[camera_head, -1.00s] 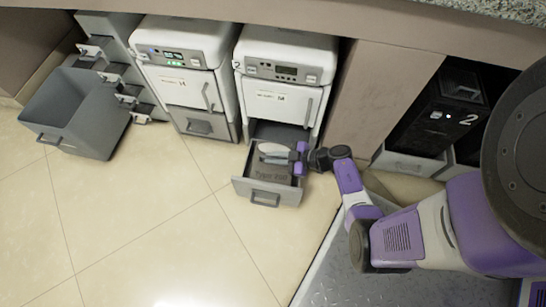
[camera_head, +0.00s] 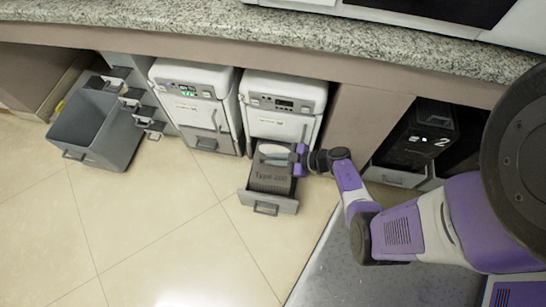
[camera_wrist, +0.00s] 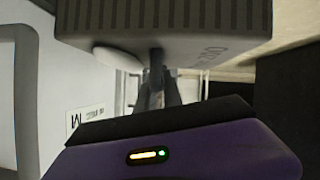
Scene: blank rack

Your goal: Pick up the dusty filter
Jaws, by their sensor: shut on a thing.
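The filter (camera_head: 270,178) is a dark grey block marked "Type 200" with a pale round part on top. In the head view it shows at the pulled-out drawer (camera_head: 268,203) of the right white machine. My gripper (camera_head: 297,160) is at its right side, shut on it. In the wrist view the ribbed filter (camera_wrist: 160,18) fills the top, with its pale round part at the left. The dark fingers (camera_wrist: 156,80) meet it there. I cannot tell how far the filter is clear of the drawer floor.
A second white machine (camera_head: 195,100) stands to the left. An open grey bin (camera_head: 95,130) is on the floor at far left. A granite counter (camera_head: 230,30) overhangs the machines. A black unit marked 2 (camera_head: 425,135) stands at right. The tiled floor in front is clear.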

